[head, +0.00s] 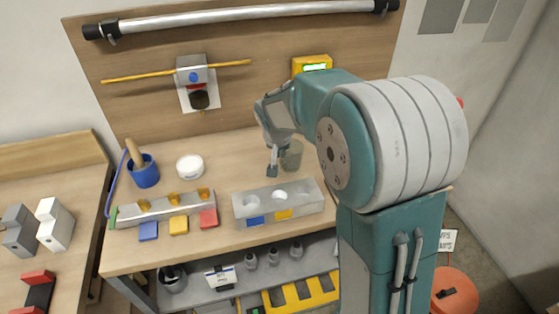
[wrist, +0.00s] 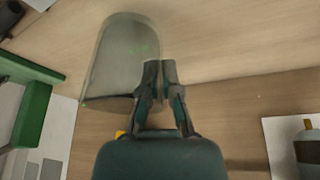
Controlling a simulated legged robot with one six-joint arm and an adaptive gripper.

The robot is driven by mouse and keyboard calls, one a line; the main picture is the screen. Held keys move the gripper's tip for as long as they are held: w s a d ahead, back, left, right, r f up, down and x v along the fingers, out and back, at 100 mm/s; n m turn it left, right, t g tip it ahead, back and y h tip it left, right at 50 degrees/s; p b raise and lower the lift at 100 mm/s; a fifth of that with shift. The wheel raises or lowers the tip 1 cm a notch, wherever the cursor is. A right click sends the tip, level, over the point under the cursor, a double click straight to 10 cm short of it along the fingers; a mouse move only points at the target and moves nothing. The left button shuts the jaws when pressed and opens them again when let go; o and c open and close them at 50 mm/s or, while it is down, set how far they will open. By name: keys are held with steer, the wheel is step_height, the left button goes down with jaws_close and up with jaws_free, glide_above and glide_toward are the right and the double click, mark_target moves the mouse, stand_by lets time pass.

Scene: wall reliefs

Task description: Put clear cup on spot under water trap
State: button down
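The clear cup (head: 291,155) stands upright near the back of the bench, close to the wooden wall panel. It also shows in the wrist view (wrist: 115,60), large and see-through. My gripper (head: 272,168) is just left of the cup in the head view. In the wrist view its fingertips (wrist: 159,68) are nearly together, and the cup's side wall appears pinched between them. I cannot tell whether the cup touches the bench. The water trap (head: 199,97) is a dark bowl under a grey block with a blue knob, on the panel left of my gripper.
A white round tub (head: 189,167) and a blue pot (head: 144,171) stand left on the bench. A grey block with round holes (head: 277,204) and a rack with coloured tags (head: 164,209) line the front. Bare bench lies below the water trap. A yellow box (head: 312,65) hangs on the panel.

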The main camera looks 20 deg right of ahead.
steer(key=shift+w+f, duration=0.45)
steer(key=shift+f, duration=0.05)
step_height(320, 180, down, 3)
steer(key=shift+w+f, duration=0.15)
steer(key=shift+f, duration=0.05)
steer(key=c, duration=0.8)
jaws_free()
